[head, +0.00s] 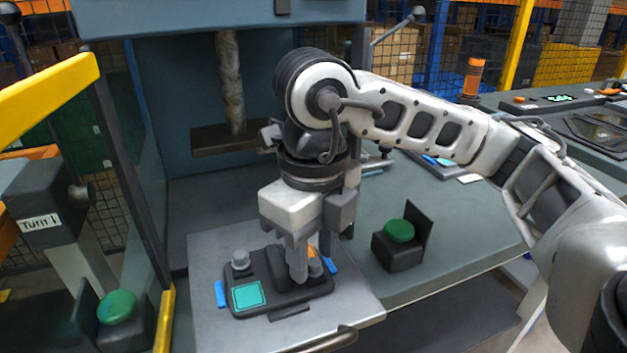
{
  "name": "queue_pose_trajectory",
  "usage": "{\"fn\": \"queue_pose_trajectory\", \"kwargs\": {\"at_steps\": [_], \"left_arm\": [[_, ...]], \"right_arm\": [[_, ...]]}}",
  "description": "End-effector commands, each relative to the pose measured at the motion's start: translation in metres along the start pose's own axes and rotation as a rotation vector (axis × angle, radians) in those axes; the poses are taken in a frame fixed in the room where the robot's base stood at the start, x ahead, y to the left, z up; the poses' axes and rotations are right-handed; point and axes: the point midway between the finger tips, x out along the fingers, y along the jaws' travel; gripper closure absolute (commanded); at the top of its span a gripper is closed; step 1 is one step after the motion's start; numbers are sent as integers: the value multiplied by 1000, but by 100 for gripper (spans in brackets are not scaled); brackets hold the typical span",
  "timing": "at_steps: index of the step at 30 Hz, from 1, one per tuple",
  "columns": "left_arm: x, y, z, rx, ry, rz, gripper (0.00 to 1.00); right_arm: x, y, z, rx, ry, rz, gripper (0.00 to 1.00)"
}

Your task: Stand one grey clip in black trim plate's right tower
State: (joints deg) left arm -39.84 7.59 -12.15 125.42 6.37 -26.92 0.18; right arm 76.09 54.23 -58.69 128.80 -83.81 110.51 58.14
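The black trim plate (268,303) lies on a grey metal board, with a teal square (248,295) on its front left part. A grey round post (240,261) stands at its back left; I cannot tell whether it is a tower or a clip. My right gripper (299,268) points straight down over the plate's right part, fingertips low at its surface. The fingers hide the right tower area, and an orange piece (312,252) shows just behind them. I cannot make out a grey clip between the fingers, or whether they are closed. My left gripper is out of view.
Blue tabs (221,294) flank the plate on the metal board (345,303). A black box with a green button (399,231) stands to the right, and another green button (117,306) is at lower left. A press column (230,80) hangs behind my gripper.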

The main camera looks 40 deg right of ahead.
Motion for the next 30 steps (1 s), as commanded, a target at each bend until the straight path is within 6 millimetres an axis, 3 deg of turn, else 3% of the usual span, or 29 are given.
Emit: {"fn": "queue_pose_trajectory", "kwargs": {"at_steps": [2,4,15,21,30], "left_arm": [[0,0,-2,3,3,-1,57],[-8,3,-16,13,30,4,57],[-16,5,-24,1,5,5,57],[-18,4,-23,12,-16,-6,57],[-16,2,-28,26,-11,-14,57]], "right_arm": [[0,0,0,0,0,0,62],[-4,0,0,0,-3,0,62],[-98,0,1,2,-7,-2,62],[-138,0,0,1,-4,-1,62],[-159,0,0,-1,0,0,62]]}}
